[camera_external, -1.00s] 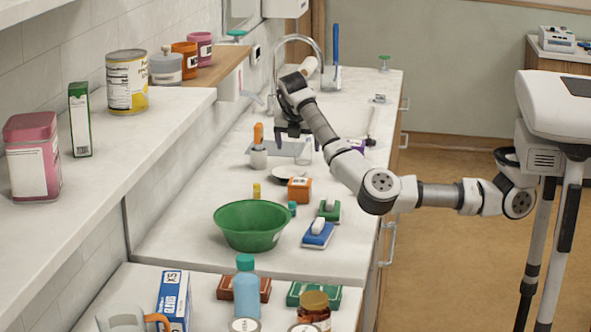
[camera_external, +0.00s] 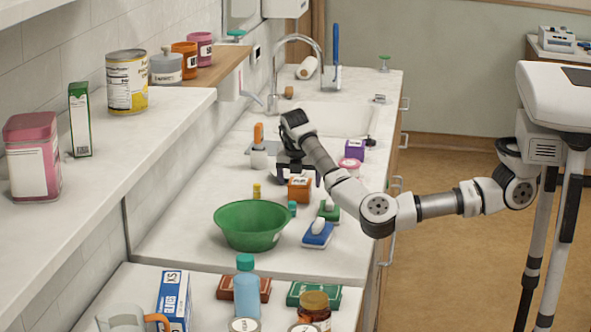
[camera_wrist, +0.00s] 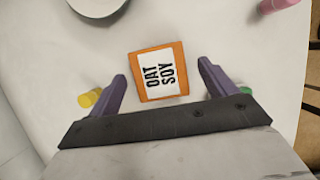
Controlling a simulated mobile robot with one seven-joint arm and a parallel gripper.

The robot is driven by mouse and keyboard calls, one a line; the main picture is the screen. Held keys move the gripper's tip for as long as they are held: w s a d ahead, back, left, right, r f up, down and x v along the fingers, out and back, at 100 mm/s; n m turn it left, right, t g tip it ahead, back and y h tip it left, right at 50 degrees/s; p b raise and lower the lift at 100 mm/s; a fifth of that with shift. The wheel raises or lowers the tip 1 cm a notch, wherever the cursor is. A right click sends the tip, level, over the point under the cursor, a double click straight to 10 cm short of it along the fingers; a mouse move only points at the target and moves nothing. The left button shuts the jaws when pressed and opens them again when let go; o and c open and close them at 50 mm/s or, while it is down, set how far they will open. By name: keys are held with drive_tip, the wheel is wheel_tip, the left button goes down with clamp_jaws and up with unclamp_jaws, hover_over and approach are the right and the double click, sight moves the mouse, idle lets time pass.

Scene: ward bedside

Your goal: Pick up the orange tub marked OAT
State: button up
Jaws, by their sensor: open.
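The orange tub (camera_external: 299,190) stands on the counter behind the green bowl. In the wrist view the tub (camera_wrist: 140,80) shows from above, with a white label reading OAT SOY. My gripper (camera_external: 292,180) is over the tub in the external view. In the wrist view my gripper (camera_wrist: 162,85) is open, with one purple finger on each side of the tub and gaps between fingers and tub. I cannot tell how far above the tub the fingertips are.
A green bowl (camera_external: 250,227), a yellow bottle (camera_external: 257,191) and a teal-capped bottle (camera_external: 292,209) stand nearby. A purple box (camera_external: 354,149) and pink tub (camera_external: 350,167) are behind right.

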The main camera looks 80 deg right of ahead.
drive_tip(key=shift+x, duration=1.1)
drive_tip(key=c, duration=1.2)
